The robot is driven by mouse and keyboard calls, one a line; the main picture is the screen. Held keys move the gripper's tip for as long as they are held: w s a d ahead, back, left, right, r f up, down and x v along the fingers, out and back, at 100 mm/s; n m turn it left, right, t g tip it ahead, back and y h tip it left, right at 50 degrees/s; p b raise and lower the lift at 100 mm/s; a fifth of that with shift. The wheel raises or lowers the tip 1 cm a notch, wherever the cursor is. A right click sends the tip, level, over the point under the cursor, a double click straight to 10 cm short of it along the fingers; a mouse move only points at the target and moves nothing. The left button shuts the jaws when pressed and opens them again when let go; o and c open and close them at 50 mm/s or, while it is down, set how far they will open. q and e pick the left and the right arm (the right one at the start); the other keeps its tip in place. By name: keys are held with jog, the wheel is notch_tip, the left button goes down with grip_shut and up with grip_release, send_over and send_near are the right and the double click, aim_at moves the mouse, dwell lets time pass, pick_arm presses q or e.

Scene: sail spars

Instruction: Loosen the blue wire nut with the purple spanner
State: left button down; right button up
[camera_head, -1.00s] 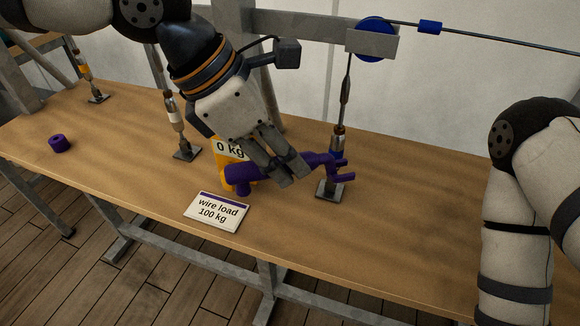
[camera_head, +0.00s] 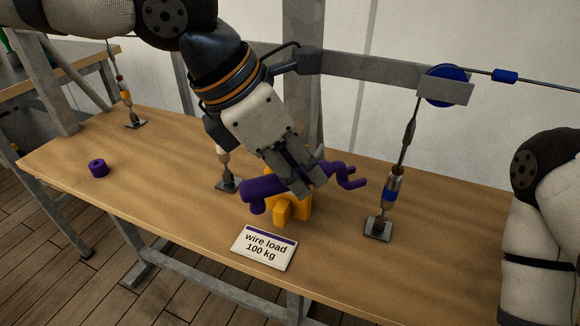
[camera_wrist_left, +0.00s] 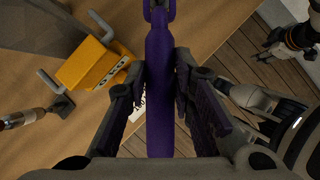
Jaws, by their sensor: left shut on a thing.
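The purple spanner (camera_head: 265,187) is held in my left gripper (camera_head: 304,183), which is shut around its shaft. Its forked end points right and its thick handle end points left. In the left wrist view the spanner (camera_wrist_left: 159,80) runs straight up between the fingers (camera_wrist_left: 160,108). The blue wire nut (camera_head: 389,196) is the blue band low on the rightmost upright rigging screw. The spanner's fork is left of the nut, apart from it in the picture. My right gripper (camera_wrist_left: 288,42) seems to show at the upper right of the wrist view, its fingers unclear.
A yellow block (camera_head: 291,208) with hooks sits beneath the spanner. A "wire load 100 kg" sign (camera_head: 264,247) stands at the bench's front. A purple ring (camera_head: 98,168) lies left. Other rigging screws (camera_head: 226,172) stand behind. My right arm is at the right edge.

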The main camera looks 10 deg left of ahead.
aim_at(325, 163)
pick_arm(q)
jog(key=d, duration=0.1)
jog(key=w+d, duration=0.2)
jog(key=shift+d, duration=0.3)
jog(key=shift+s+r, duration=0.1)
jog(key=shift+d, duration=0.15)
jog(key=shift+w+d, duration=0.4)
jog(key=shift+d, duration=0.25)
jog(key=shift+w+d, duration=0.4)
jog(key=shift+d, duration=0.3)
jog(key=shift+w+d, duration=0.4)
jog(key=shift+d, duration=0.25)
pick_arm(e)
jog(key=shift+s+f, duration=0.35)
jog(key=shift+w+r, duration=0.4)
